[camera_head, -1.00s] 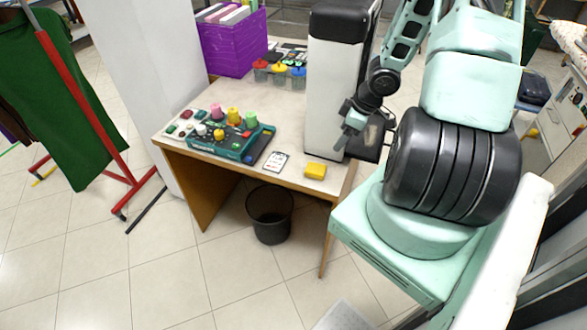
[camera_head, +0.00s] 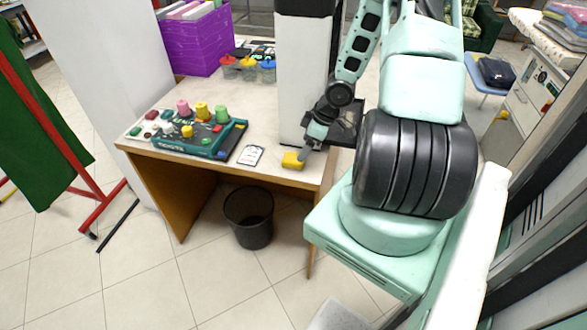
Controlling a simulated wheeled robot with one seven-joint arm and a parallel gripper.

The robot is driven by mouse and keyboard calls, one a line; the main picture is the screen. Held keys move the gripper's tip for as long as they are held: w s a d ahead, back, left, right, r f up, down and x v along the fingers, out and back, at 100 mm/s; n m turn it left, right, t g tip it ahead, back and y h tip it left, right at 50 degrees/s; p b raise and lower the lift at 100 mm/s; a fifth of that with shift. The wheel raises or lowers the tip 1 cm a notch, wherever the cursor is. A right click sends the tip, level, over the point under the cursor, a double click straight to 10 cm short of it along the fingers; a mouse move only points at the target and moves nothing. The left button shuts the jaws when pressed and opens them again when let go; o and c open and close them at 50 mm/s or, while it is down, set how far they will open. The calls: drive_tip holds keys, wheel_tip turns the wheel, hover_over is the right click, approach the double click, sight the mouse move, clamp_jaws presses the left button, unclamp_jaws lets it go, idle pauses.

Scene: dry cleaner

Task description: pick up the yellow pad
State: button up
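The yellow pad (camera_head: 291,160) is a small block on the desk (camera_head: 262,102), near its front right corner. My gripper (camera_head: 303,154) is low over the desk at the pad's right end, its fingertips at or very close to the pad. The fingers are small and seen from the side, and they partly cover the pad's right end. I cannot tell whether they are closed on it. The pad appears to rest on the desk top.
A white card (camera_head: 251,155) lies left of the pad. A teal tray (camera_head: 187,146) with thread spools is further left. A tall white machine (camera_head: 303,80) stands just behind the pad. A purple crate (camera_head: 196,42) is at the back. A black bin (camera_head: 249,217) stands below.

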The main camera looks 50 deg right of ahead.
sight(294, 158)
drive_tip(key=shift+w+b+x, duration=0.15)
drive_tip(key=shift+b+x, duration=0.65)
drive_tip(key=shift+x, duration=0.85)
drive_tip(key=shift+w+b+x, duration=0.15)
drive_tip(key=shift+b+x, duration=0.65)
drive_tip(key=shift+x, duration=0.9)
drive_tip(key=shift+a+r, duration=0.1)
drive_tip(key=shift+r, duration=0.05)
drive_tip(key=shift+c, duration=0.3)
drive_tip(key=c, duration=1)
